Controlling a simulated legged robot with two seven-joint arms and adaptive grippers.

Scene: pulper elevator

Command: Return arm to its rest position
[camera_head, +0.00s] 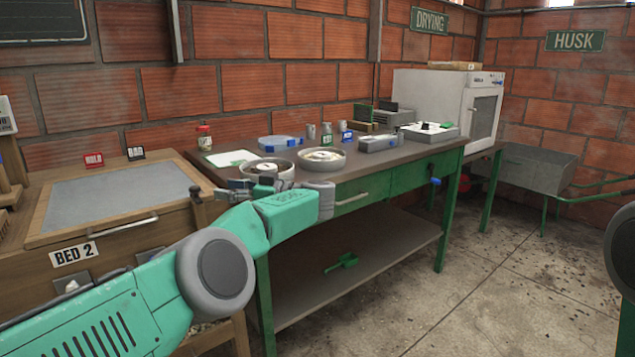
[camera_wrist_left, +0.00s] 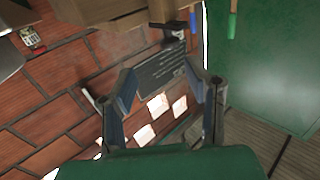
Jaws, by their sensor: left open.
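My left arm (camera_head: 110,310) reaches in from the lower left, green with a grey round joint. My left gripper (camera_head: 262,186) is at the front left edge of the workbench, over the gap between the bench and the BED 2 cabinet. In the left wrist view the two fingers of the left gripper (camera_wrist_left: 168,88) stand apart with nothing between them. Behind them are a dark board and the brick wall. A part of my right arm (camera_head: 624,250) shows at the right edge; its gripper is out of view.
The green workbench (camera_head: 400,162) carries two round bowls (camera_head: 322,158), a red-capped jar (camera_head: 204,137), a blue-marked scale (camera_head: 280,143) and trays. The BED 2 cabinet (camera_head: 110,225) stands at left. A white machine (camera_head: 440,95) and a wheelbarrow (camera_head: 535,170) are behind.

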